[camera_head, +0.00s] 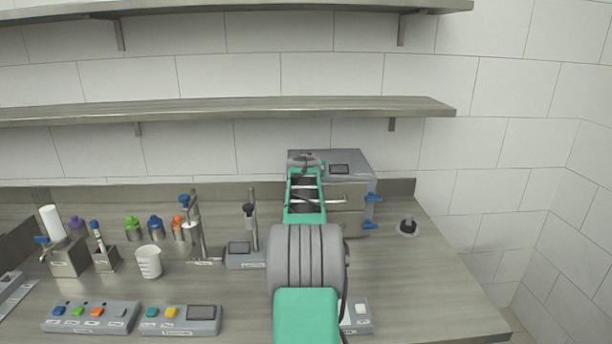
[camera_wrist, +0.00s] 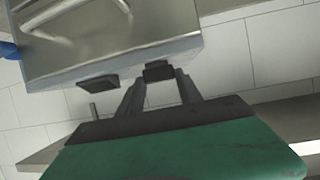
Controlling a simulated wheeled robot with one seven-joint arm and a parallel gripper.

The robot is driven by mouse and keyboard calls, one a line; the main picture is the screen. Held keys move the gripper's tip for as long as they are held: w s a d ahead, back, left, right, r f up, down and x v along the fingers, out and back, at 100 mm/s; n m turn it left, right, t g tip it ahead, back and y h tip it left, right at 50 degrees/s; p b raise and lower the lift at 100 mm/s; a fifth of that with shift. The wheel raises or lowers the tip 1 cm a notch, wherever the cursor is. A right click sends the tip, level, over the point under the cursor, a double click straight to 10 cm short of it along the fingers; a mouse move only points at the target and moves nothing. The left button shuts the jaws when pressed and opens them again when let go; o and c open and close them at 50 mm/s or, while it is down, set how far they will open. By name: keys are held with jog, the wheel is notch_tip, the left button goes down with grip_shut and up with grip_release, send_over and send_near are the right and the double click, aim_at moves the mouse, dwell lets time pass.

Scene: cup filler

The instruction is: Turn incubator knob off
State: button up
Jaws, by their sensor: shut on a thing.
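The incubator, a grey metal box (camera_head: 362,160), stands at the back of the bench below the lower shelf. My arm hides much of its front in the head view. Its metal front and bar handle show upside down in the wrist view (camera_wrist: 110,45). A dark knob (camera_wrist: 158,71) sits at the box's edge, beside a dark display (camera_wrist: 98,85). My gripper (camera_wrist: 157,79) is shut on the knob, with one finger on each side. In the head view my gripper (camera_head: 306,160) is at the box's upper front edge, and the knob's setting cannot be read.
Blue levers (camera_head: 372,198) stick out at the incubator's right side. A small stand (camera_head: 247,255) is left of my arm. A white beaker (camera_head: 149,262), bottles and button panels (camera_head: 90,316) fill the left. A round dark-topped item (camera_head: 408,227) stands right. The right front bench is clear.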

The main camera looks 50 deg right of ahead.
jog(key=shift+n+t+y, duration=0.4)
jog(key=shift+n, duration=0.1)
jog(key=o, duration=1.4)
jog(key=shift+s, duration=0.1)
jog(key=b+v, duration=0.2)
jog(key=v, duration=0.5)
jog(key=shift+s+a+r, duration=0.15)
jog(key=shift+s+a, duration=0.05)
jog(key=shift+s, duration=0.05)
